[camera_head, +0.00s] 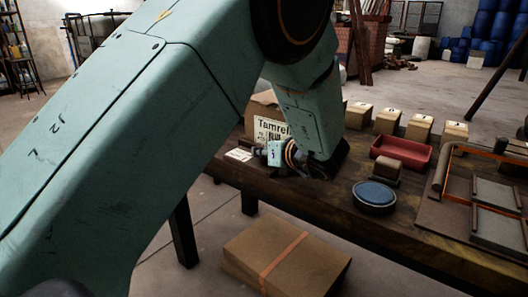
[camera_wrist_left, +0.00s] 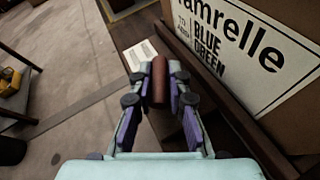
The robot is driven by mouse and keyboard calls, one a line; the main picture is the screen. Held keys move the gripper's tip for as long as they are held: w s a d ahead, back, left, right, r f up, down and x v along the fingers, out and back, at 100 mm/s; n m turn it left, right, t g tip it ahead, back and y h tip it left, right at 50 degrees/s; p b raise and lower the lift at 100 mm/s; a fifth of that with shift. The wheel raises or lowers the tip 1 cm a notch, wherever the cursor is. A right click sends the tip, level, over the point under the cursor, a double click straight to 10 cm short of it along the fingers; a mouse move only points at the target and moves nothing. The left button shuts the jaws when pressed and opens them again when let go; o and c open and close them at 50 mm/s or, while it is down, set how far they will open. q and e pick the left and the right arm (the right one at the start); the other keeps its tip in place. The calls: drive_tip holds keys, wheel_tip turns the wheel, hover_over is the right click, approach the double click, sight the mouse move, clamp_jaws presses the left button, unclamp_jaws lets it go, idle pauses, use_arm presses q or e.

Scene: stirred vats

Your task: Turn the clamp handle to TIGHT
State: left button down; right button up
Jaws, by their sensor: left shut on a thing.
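The clamp handle (camera_wrist_left: 159,82) is a short reddish-brown cylinder in the wrist view, at the table's edge. My left gripper (camera_wrist_left: 159,92) is shut on it, one finger on each side. In the head view, my left gripper (camera_head: 287,157) is low at the table's left end, where my own arm hides much of the view and I cannot make out the handle. A pale card (camera_wrist_left: 141,55) lies just beyond the handle; its marks are too small to read. It also shows in the head view (camera_head: 238,155). My right gripper is not in view.
A cardboard box (camera_head: 262,109) labelled "Tamrelle" stands close behind the gripper. A blue round-topped dish (camera_head: 374,194), a red tray (camera_head: 402,152), several small labelled boxes and a framed board (camera_head: 449,212) sit further right. A strapped carton (camera_head: 285,255) is on the floor in front.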

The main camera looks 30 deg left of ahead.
use_arm(q)
drive_tip(key=m+t+h, duration=0.5)
drive_tip(key=m+t, duration=0.1)
drive_tip(key=m, duration=0.1)
drive_tip(key=shift+s+a+h, duration=0.15)
drive_tip(key=shift+h, duration=0.25)
drive_tip(key=shift+r+m+t+h, duration=0.1)
drive_tip(key=shift+m+t+h, duration=0.3)
drive_tip(key=shift+m+h, duration=1.1)
drive_tip(key=shift+m+t+h, duration=0.4)
drive_tip(key=shift+m+h, duration=0.9)
drive_tip(key=shift+h, duration=0.3)
drive_tip(key=c, duration=1.3)
unclamp_jaws()
wheel_tip(320, 180, up, 10)
